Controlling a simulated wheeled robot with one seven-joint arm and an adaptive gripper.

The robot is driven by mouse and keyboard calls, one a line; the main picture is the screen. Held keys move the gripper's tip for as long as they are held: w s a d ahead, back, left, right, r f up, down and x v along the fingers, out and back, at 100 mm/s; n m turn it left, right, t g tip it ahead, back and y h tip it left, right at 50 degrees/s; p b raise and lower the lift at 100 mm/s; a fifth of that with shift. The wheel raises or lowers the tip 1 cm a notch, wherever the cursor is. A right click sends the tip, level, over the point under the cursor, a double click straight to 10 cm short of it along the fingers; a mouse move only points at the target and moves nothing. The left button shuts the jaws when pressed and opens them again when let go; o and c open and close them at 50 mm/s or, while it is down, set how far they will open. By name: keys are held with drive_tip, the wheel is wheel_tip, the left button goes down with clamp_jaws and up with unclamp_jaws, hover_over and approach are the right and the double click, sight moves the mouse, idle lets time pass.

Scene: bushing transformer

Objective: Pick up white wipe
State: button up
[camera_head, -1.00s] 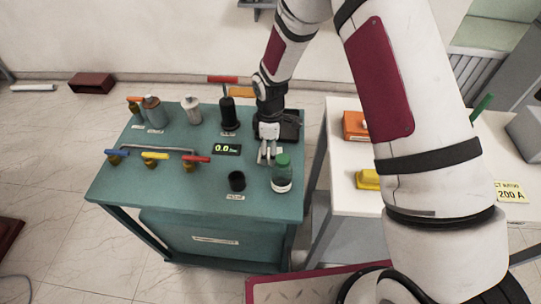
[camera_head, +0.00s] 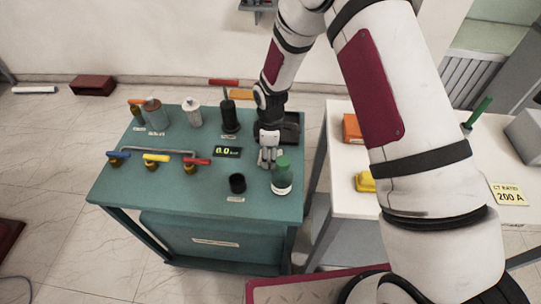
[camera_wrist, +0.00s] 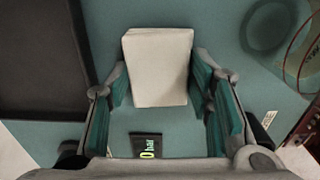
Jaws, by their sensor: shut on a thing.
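The white wipe (camera_wrist: 158,50) is a pale, folded rectangular pad in the wrist view, over the teal tabletop. My gripper (camera_wrist: 160,80) has one teal-padded finger on each side of it and is shut on it. In the head view my gripper (camera_head: 268,158) is low over the right part of the teal table (camera_head: 150,190), just behind a green-capped bottle (camera_head: 282,178). The wipe is hard to tell from the fingers there. I cannot tell whether it still touches the table.
A black tray (camera_head: 290,127) lies behind my gripper. A small black cup (camera_head: 237,183) and a pressure display (camera_head: 228,152) are to its left. Coloured valve handles (camera_head: 156,158) and several bottles stand further left. A white table (camera_head: 345,190) is at the right.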

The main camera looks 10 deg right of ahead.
wheel_tip(320, 180, up, 9)
drive_tip(key=shift+w+f+b, duration=0.1)
drive_tip(key=shift+b, duration=0.65)
drive_tip(key=shift+r, duration=0.6)
